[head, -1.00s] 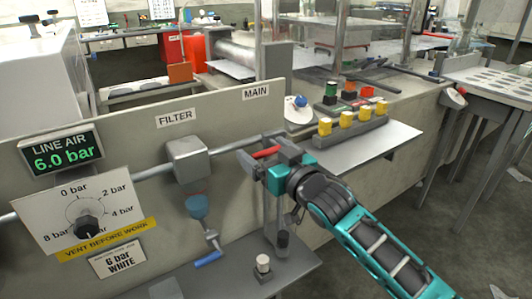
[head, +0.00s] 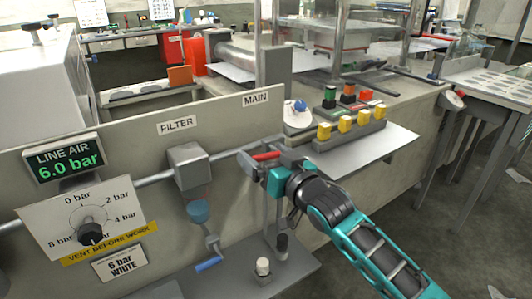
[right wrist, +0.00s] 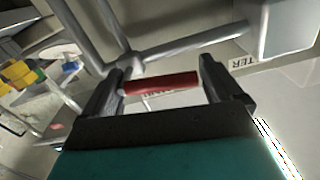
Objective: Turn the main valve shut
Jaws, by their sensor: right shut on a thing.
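The main valve's red handle (head: 267,156) sits on the grey air pipe (head: 155,179) below the MAIN label (head: 256,98). My right gripper (head: 268,160) is shut on this handle at the panel. In the right wrist view the red handle (right wrist: 160,84) spans between the two dark fingers, lying roughly crosswise, with the pipe (right wrist: 190,46) behind it. The valve body is mostly hidden by my gripper in the head view. The line air display (head: 64,164) reads 6.0 bar. My left gripper is not in view.
A grey filter block (head: 189,165) with a blue bowl (head: 198,211) and a blue-handled drain (head: 208,264) is left of my gripper. A pressure dial (head: 90,231) is farther left. A button box (head: 350,131) with yellow buttons stands right. A shelf (head: 240,276) lies below.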

